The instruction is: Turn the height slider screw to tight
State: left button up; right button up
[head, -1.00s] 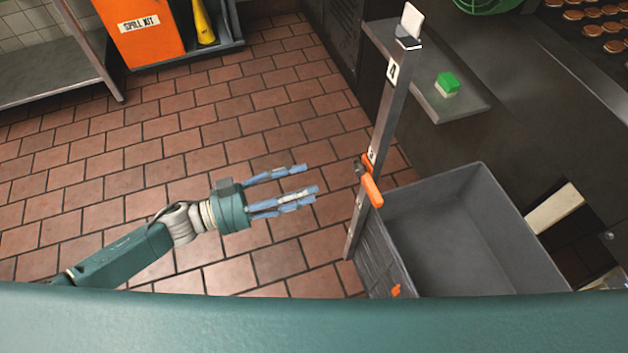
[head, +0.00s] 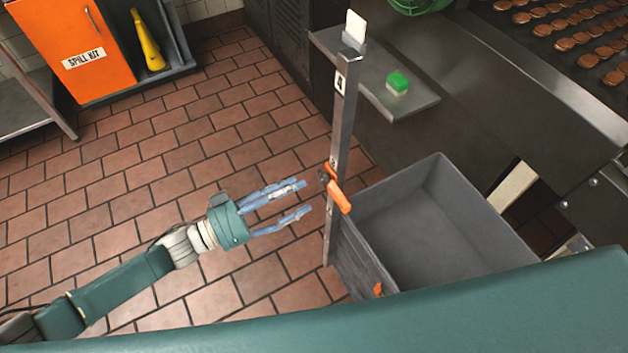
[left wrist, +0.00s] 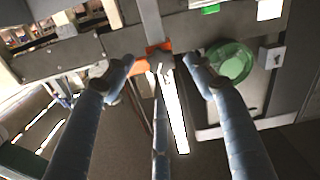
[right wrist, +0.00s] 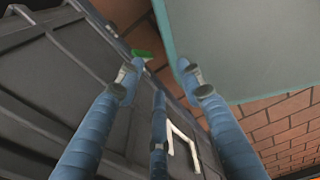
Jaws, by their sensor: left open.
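The orange height slider screw (head: 338,196) sits on an upright grey metal post (head: 343,120) with number labels. It shows again in the left wrist view (left wrist: 160,50). My left gripper (head: 303,197) is open and empty, just left of the screw in the head view, with a small apparent gap. In the left wrist view its blue fingers (left wrist: 158,66) spread to either side of the orange part; I cannot tell whether they touch it. My right gripper (right wrist: 159,72) is open and empty beside a dark grey ribbed surface; it is not in the head view.
A grey bin (head: 440,225) stands right of the post, with a small orange part (head: 378,289) low near it. An orange spill kit cabinet (head: 70,50) stands at the back left. The tiled floor on the left is clear.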

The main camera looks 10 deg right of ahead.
aim_at(321, 181)
pick_arm(q)
jog(key=x, duration=0.6)
jog(key=c, duration=1.1)
jog(key=shift+f+m, duration=0.15)
jog(key=shift+m, duration=0.85)
jog(key=shift+c, duration=0.2)
jog(key=shift+m, duration=1.2)
jog(key=o, duration=1.1)
jog(key=shift+o, duration=0.2)
jog(key=v, duration=1.2)
jog(key=shift+a, duration=0.1)
